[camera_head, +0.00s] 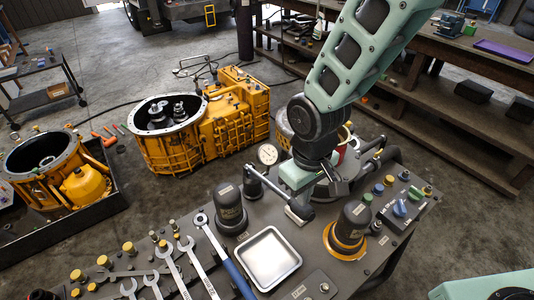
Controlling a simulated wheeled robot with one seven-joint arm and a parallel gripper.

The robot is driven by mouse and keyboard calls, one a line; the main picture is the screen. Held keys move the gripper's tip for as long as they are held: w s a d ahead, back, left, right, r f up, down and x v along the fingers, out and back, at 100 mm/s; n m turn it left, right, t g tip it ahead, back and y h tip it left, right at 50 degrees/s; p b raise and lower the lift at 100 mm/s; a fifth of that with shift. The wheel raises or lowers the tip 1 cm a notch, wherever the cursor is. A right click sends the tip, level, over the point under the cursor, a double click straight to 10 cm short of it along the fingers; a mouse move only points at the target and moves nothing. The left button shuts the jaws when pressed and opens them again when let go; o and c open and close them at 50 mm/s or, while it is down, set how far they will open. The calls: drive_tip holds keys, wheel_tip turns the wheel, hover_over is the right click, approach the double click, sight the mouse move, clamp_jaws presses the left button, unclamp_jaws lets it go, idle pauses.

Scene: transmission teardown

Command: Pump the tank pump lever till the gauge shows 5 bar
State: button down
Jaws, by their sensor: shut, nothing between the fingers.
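The round white-faced gauge (267,154) stands beside the tank (283,122) at the middle of the bench's far edge. Its needle and reading are too small to make out. My gripper (332,187) hangs beside the lever, in front of the tank, and is shut with nothing held. My wrist and forearm cover much of the tank. Whether my gripper touches the lever I cannot tell.
An empty metal tray (268,258), a dark capped cylinder (230,208) and a yellow-ringed dark cylinder (347,232) stand close in front. Wrenches (198,268) lie at left. A knob panel (400,207) is at right. An orange transmission housing (205,125) stands behind.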

drive_tip(key=shift+f, duration=0.15)
wheel_tip(320, 180, down, 8)
drive_tip(key=b, duration=0.5)
drive_tip(key=shift+b, duration=0.35)
wheel_tip(320, 180, up, 8)
drive_tip(key=p, duration=0.6)
drive_tip(key=shift+p, duration=0.4)
drive_tip(key=shift+r, duration=0.2)
wheel_tip(320, 180, up, 6)
drive_tip(key=p, duration=0.5)
